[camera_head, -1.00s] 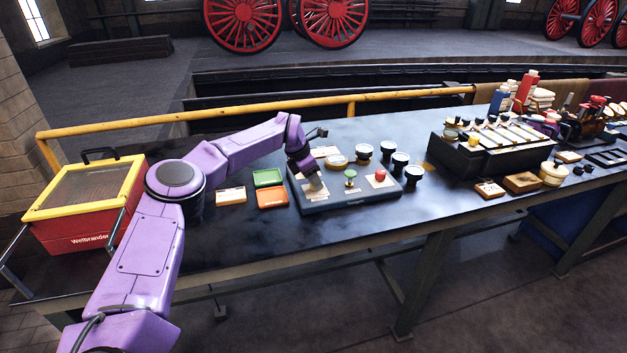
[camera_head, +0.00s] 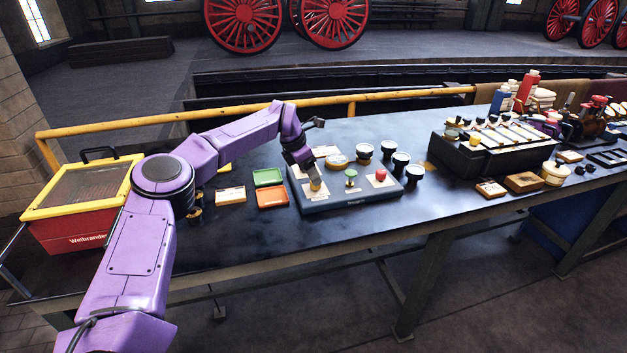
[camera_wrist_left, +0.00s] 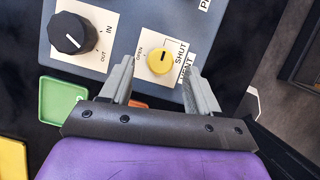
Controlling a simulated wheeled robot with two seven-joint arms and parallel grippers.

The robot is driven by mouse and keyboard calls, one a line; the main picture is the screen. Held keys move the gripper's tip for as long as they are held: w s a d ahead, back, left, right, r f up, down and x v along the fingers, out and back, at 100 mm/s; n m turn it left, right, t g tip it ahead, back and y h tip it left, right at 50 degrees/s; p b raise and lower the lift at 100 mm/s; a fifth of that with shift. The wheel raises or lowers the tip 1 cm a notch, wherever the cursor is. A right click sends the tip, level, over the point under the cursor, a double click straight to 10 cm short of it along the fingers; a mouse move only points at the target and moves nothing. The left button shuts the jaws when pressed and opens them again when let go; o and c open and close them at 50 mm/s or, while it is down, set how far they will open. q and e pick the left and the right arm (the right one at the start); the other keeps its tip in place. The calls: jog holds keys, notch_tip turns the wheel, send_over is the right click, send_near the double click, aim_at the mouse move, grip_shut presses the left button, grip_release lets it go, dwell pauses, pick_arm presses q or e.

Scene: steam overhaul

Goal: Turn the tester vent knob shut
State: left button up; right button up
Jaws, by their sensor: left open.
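The tester (camera_head: 345,202) is a blue-grey panel box on the bench. Its vent knob (camera_wrist_left: 160,60) is small, round and yellow, on a white plate lettered OPEN, SHUT and VENT. The dark mark on the knob looks roughly upright in the left wrist view, between the OPEN and SHUT words. My left gripper (camera_wrist_left: 160,82) is open, one finger on each side below the knob, with the knob between or just beyond the tips. I cannot tell whether the fingers touch it. In the head view the left gripper (camera_head: 315,183) is over the tester's left part. My right gripper is not in view.
A black IN/OUT knob (camera_wrist_left: 73,33) sits left of the vent knob. A green knob (camera_head: 350,176) and a red button (camera_head: 380,174) are on the tester's right. Green (camera_head: 268,177) and orange (camera_head: 272,196) trays lie to its left. Several dark-topped gauges stand behind.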

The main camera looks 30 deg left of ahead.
pick_arm(q)
jog(key=v, duration=0.7)
jog(key=shift+r+b, duration=0.2)
jog(key=shift+b, duration=0.25)
